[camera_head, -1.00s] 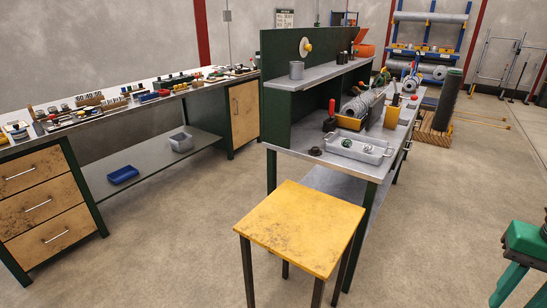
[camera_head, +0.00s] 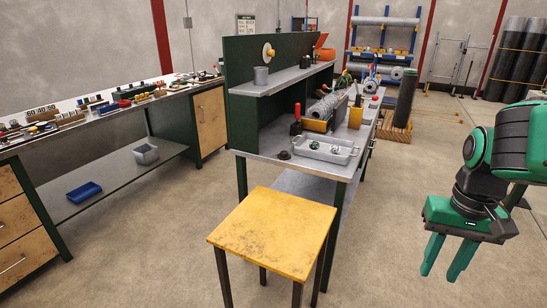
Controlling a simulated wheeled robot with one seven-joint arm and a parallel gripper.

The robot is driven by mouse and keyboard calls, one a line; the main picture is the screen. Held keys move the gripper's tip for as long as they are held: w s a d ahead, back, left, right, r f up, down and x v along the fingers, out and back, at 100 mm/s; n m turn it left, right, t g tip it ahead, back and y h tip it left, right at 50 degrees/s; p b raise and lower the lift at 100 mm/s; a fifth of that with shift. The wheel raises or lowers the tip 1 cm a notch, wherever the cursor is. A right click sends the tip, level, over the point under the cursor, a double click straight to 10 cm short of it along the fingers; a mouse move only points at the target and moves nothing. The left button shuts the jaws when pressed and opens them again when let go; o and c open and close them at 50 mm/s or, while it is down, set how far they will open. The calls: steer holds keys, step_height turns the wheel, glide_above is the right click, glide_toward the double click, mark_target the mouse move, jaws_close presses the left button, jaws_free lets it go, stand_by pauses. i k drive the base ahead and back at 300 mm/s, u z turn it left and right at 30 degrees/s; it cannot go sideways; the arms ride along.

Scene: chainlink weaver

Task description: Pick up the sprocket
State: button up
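A small dark round piece (camera_head: 284,155) lies on the front left of the workbench (camera_head: 268,153), beside a grey metal tray (camera_head: 316,155). It may be the sprocket, but it is too small to be sure. The tray holds a few small parts, among them a dark greenish round one (camera_head: 315,145) and a pale one (camera_head: 335,149). My green gripper (camera_head: 440,274) hangs at the right, fingers pointing down and apart, with nothing between them. It is over open floor, clear of the bench.
A yellow-topped stool (camera_head: 274,230) stands at the bench's near end. A red-handled tool (camera_head: 296,121), a yellow bin (camera_head: 318,125) and a mesh roll (camera_head: 326,106) stand behind the tray. A long side bench (camera_head: 110,108) is at left.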

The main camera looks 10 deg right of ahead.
mark_target(284, 155)
steer(key=i, duration=0.9)
steer(key=z, duration=0.05)
